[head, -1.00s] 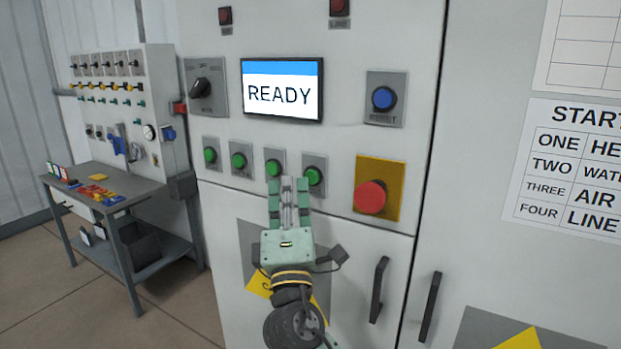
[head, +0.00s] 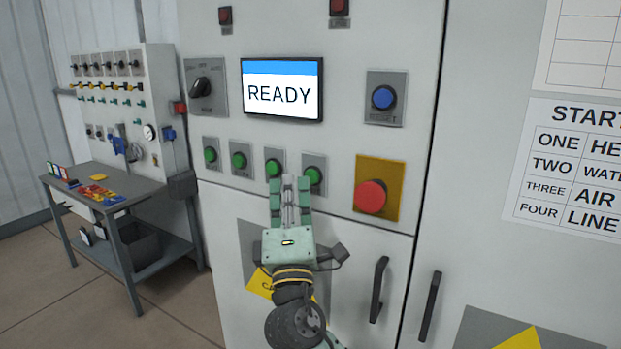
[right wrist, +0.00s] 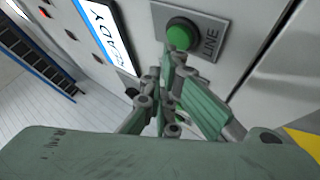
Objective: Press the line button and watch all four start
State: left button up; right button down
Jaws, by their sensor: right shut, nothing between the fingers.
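The line button is the rightmost green button (head: 314,176) in the row of green buttons on the grey cabinet front. In the right wrist view the green button (right wrist: 180,37) sits on a grey plate lettered LINE. My right gripper (head: 290,180) is shut and empty, its fingertips just left of and slightly below this button in the head view. In the right wrist view the fingertips (right wrist: 174,62) lie close by the button's lower edge; I cannot tell whether they touch it. The screen (head: 283,90) reads READY. My left gripper is not in view.
A red stop button (head: 370,197) on a yellow plate is to the right. A blue button (head: 384,98) is above it. A black rotary switch (head: 203,88) is left of the screen. Door handles (head: 379,290) stick out below. A workbench (head: 150,188) stands at the left.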

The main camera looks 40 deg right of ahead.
jog(key=shift+w+d, duration=0.1)
jog(key=shift+d, duration=0.15)
jog(key=shift+w+d, duration=0.15)
jog(key=shift+d, duration=0.25)
dwell(0.7)
jog(key=shift+a, duration=0.1)
jog(key=shift+s+a, duration=0.35)
jog(key=shift+a, duration=0.3)
jog(key=shift+a, duration=0.1)
jog(key=shift+s+a+b, duration=0.15)
jog(key=shift+s+a, duration=0.15)
jog(key=shift+a, duration=0.45)
jog(key=shift+s+a+b, duration=0.2)
jog(key=shift+s+a, duration=0.15)
jog(key=shift+a, duration=0.4)
jog(key=shift+s+a+b, duration=0.15)
jog(key=shift+s+a, duration=0.15)
jog(key=shift+a, duration=0.45)
